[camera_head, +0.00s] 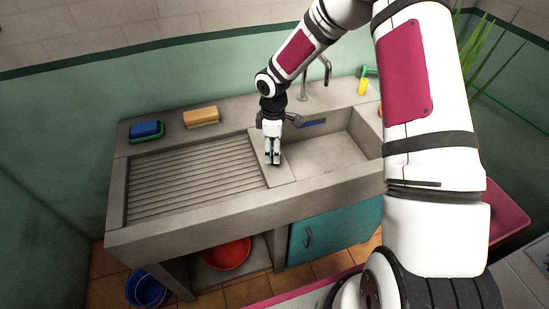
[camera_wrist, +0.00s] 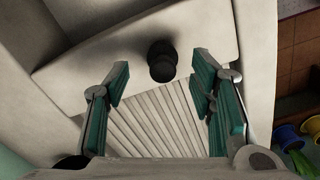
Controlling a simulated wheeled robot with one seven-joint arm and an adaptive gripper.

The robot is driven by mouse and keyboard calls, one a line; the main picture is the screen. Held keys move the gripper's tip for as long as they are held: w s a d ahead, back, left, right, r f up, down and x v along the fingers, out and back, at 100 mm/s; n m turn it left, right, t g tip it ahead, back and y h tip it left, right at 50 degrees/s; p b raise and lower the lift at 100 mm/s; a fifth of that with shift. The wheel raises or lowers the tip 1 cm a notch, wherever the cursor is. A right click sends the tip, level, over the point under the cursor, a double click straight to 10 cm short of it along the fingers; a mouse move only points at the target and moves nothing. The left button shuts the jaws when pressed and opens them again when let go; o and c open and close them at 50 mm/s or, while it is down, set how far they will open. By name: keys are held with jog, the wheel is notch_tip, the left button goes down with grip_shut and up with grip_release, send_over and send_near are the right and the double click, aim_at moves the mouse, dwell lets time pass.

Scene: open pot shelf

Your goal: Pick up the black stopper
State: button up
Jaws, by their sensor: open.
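The black stopper (camera_wrist: 162,60) is a small dark knob. In the wrist view it stands on the flat pale ledge (camera_wrist: 100,65) between the ribbed drainboard and the basin. My gripper (camera_wrist: 160,85) is open and empty. The stopper shows between its two teal-padded fingers, a little beyond the fingertips. In the head view my gripper (camera_head: 272,160) points down over the same ledge, and the stopper cannot be made out there.
The ribbed drainboard (camera_head: 190,175) lies left of my gripper and the sink basin (camera_head: 325,152) lies right. A tap (camera_head: 327,75) stands behind. A yellow-brown block (camera_head: 201,116) and a blue sponge in a green dish (camera_head: 147,130) sit on the back edge.

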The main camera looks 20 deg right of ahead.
jog(key=shift+s+f, duration=0.15)
jog(key=shift+f, duration=1.6)
jog(key=c, duration=1.1)
jog(key=shift+r, duration=0.15)
